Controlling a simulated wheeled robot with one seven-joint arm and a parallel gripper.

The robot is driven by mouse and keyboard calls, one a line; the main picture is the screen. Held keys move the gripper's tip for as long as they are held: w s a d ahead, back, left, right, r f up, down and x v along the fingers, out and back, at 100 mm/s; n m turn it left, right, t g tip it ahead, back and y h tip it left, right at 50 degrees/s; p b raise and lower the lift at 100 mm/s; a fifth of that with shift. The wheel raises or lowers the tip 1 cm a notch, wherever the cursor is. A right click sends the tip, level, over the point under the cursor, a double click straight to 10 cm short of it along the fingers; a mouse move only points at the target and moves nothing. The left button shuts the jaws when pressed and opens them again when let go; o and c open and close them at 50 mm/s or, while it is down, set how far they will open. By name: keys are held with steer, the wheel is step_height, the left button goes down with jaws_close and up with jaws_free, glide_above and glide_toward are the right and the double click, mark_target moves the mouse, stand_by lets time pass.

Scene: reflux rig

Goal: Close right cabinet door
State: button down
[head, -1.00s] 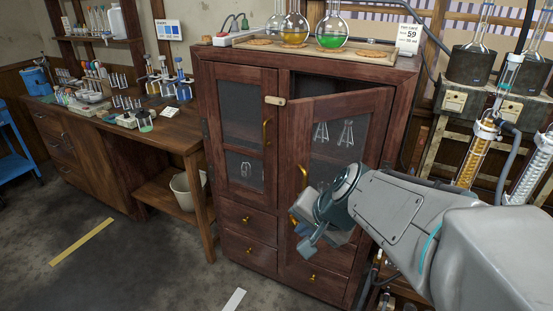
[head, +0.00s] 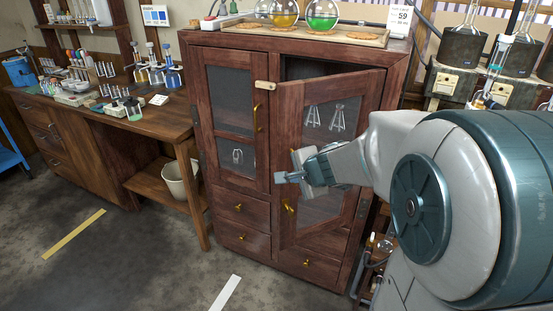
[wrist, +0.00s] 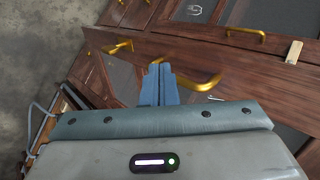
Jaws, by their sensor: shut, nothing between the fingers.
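The right cabinet door (head: 287,125), dark red wood with a glass pane, stands ajar, swung outward from its right side. A dark gap shows above it. My gripper (head: 278,177) is in front of the door's lower left part, its fingers shut and empty. In the wrist view my shut fingers (wrist: 160,72) appear beside the curved brass handle (wrist: 205,84) of the right door; I cannot tell whether they touch. In the head view my gripper hides most of that handle. The left cabinet door (head: 206,120) is closed, with a brass handle (head: 258,117).
Round flasks with yellow (head: 284,14) and green liquid (head: 322,16) stand on a tray (head: 352,39) on the cabinet top. Drawers (head: 239,208) lie below the doors. A wooden bench (head: 150,130) is at left. Glassware and tubing crowd the right. Floor in front is clear.

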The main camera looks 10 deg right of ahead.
mark_target(282, 170)
steer(key=shift+w+a+f+p, duration=0.2)
steer(key=shift+w, duration=0.65)
steer(key=shift+w+a+f+p, duration=0.15)
steer(key=shift+w+a+p, duration=0.1)
steer(key=shift+w, duration=0.55)
steer(key=shift+w+a+f+p, duration=0.2)
steer(key=shift+w, duration=0.65)
steer(key=shift+w, duration=0.15)
